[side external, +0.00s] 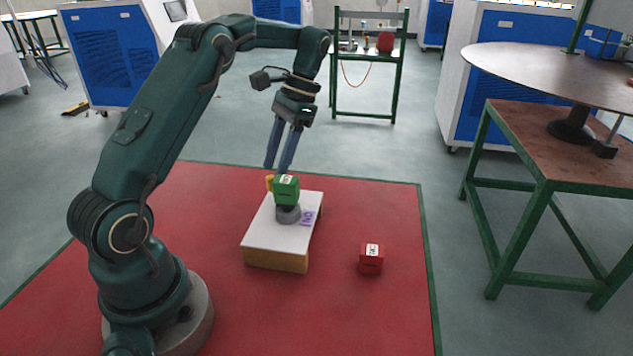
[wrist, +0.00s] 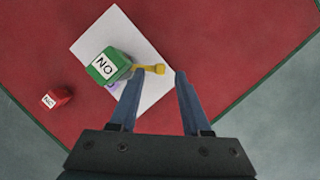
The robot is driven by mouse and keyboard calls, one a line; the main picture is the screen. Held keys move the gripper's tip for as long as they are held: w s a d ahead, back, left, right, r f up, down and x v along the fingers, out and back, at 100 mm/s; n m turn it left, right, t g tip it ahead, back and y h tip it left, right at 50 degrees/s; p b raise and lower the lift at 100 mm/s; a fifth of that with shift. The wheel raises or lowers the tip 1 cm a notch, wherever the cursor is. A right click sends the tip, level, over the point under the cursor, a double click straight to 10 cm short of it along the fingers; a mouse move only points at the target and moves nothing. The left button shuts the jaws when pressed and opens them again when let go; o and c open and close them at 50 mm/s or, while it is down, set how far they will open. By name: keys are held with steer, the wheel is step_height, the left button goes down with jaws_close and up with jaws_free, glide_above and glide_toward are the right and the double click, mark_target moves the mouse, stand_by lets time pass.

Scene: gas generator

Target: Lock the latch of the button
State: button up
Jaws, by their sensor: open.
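The green button block (side external: 287,190), with a white label, sits on a round grey base (side external: 288,214) on a white-topped board. The block also shows in the wrist view (wrist: 106,67). A yellow latch (side external: 269,183) sticks out from its side. In the wrist view the latch (wrist: 152,69) points right, and its end appears between my fingertips. My gripper (side external: 276,168) is open and points down, just above and beside the green block. In the wrist view my gripper (wrist: 158,71) has one finger on each side of the latch end. I cannot tell the exact height gap.
The white-topped board (side external: 262,238) lies on a red mat (side external: 340,310). A red labelled block (side external: 371,260) sits on the mat to the right, also in the wrist view (wrist: 57,97). A green-framed table (side external: 545,170) stands at the right. The mat around the board is mostly clear.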

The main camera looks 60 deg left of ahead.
steer(key=shift+v, duration=1.35)
steer(key=shift+d, duration=0.1)
steer(key=s+d+r+m+t+y, duration=0.1)
steer(key=s+d+r+t, duration=0.15)
steer(key=d+r, duration=0.25)
steer(key=s+d+r+m+t, duration=0.1)
steer(key=s+d+r+t, duration=0.15)
steer(key=d+r, duration=0.2)
steer(key=s+d+f+n+t+h, duration=0.1)
steer(key=s+d+f+n+t, duration=0.1)
steer(key=s+d+f+t, duration=0.3)
steer(key=shift+s+d+f, duration=0.8)
steer(key=shift+s, duration=0.25)
